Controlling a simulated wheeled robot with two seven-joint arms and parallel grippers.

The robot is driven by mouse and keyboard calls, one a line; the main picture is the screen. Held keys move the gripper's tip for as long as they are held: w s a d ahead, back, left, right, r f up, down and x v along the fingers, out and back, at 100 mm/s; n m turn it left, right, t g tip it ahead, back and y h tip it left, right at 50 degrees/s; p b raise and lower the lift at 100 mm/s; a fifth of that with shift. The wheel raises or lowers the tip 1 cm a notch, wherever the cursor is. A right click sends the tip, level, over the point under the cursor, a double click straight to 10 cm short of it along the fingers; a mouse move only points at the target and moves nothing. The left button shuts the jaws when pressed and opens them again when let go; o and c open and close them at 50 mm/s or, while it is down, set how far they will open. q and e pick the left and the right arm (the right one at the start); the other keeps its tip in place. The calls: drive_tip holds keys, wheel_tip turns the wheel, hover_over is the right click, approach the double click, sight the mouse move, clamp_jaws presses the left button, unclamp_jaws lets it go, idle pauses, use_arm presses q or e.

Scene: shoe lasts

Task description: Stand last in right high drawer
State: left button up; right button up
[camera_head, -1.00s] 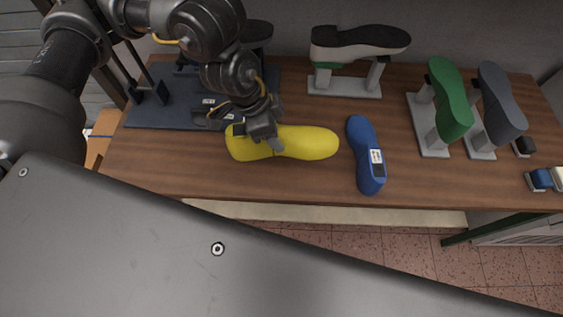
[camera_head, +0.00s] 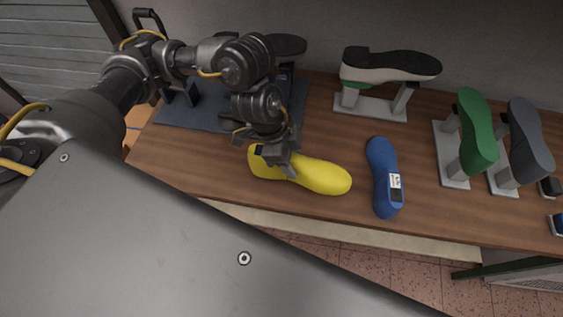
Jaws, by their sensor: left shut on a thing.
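A yellow shoe last (camera_head: 322,177) lies on the wooden table near its front edge. My left gripper (camera_head: 282,167) reaches down onto its left part and is shut on it; the fingers partly hide that end. A blue last (camera_head: 383,175) with a white and dark label lies just to the right, apart from the yellow one. My right gripper is not in view. No drawer can be made out clearly in this view.
A green last (camera_head: 477,130) and a grey last (camera_head: 528,140) rest on stands at the right. A black and white shoe (camera_head: 390,66) sits on a stand at the back. A dark plate (camera_head: 200,115) lies behind my left arm. Small dark blocks (camera_head: 549,187) are at the right edge.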

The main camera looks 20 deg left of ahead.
use_arm(q)
drive_tip(key=a+f, duration=0.1)
drive_tip(key=w+a+f, duration=0.1)
drive_tip(key=f, duration=0.1)
drive_tip(key=w+a+f+b, duration=0.1)
drive_tip(key=f, duration=0.1)
drive_tip(key=shift+a+f, duration=0.15)
drive_tip(key=shift+w+f, duration=0.15)
drive_tip(key=shift+f, duration=1.4)
drive_tip(key=shift+f, duration=0.15)
drive_tip(key=o, duration=1.6)
drive_tip(key=shift+a, duration=0.1)
drive_tip(key=shift+c, duration=0.2)
drive_tip(key=v, duration=1.2)
drive_tip(key=shift+p, duration=0.3)
